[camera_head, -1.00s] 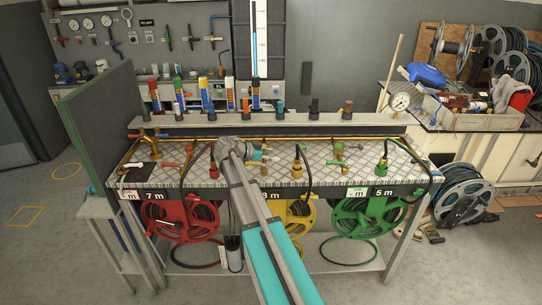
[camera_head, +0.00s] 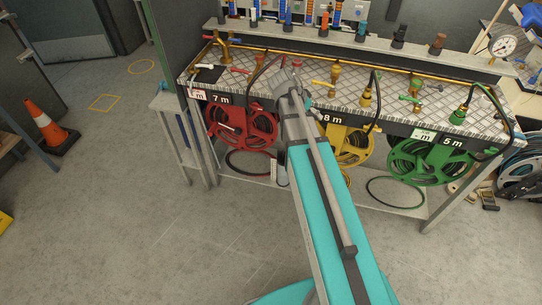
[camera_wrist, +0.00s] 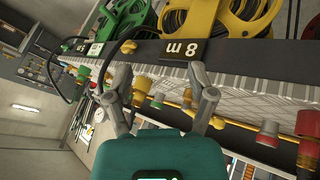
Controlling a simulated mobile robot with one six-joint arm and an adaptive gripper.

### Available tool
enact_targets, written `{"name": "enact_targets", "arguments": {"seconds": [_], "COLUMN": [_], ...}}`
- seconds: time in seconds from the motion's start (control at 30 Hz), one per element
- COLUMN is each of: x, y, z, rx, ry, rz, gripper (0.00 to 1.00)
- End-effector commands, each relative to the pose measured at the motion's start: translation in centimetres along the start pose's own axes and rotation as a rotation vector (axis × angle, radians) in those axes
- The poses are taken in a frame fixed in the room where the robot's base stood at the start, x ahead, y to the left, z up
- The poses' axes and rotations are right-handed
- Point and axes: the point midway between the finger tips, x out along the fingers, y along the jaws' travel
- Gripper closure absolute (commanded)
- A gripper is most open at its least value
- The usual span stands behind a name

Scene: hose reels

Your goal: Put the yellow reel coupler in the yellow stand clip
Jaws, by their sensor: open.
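The yellow reel coupler (camera_head: 367,98) stands upright on the bench top, right of the "8 m" label, with a black hose rising from it. A brass-yellow round end (camera_wrist: 128,47) beside that label in the wrist view may be the same coupler. The yellow reel (camera_head: 350,146) hangs below and shows in the wrist view (camera_wrist: 240,15). I cannot make out the yellow stand clip for certain. My gripper (camera_wrist: 160,68) is open, with nothing between its fingers. In the head view its end is over the bench, left of the yellow coupler; its fingertips are not clear there.
The red reel (camera_head: 243,128) and green reel (camera_head: 425,160) hang on either side. The green coupler (camera_head: 458,117) stands at right. A yellow-handled valve (camera_head: 322,83) and the back shelf (camera_head: 420,57) line the bench. Floor in front is clear; a cone (camera_head: 48,128) stands left.

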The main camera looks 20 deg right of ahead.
Motion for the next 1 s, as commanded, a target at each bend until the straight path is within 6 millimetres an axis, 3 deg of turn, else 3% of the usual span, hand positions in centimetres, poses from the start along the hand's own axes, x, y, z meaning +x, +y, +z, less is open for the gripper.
{"name": "enact_targets", "arguments": {"seconds": [0.03,0.3,0.5,0.7,1.0], "x": [-0.6,-3.9,-6.3,-7.5,-7.5], "y": [0.2,-0.5,-0.4,-0.4,-0.5], "z": [2.5,12.9,18.5,20.6,20.6], "rx": [-0.081,-0.549,-0.811,-0.919,-0.927], "ry": [-0.038,-0.202,-0.252,-0.262,-0.262], "rz": [-0.043,-0.326,-0.518,-0.607,-0.613], "gripper": [0.29,0.29,0.29,0.29,0.29]}}
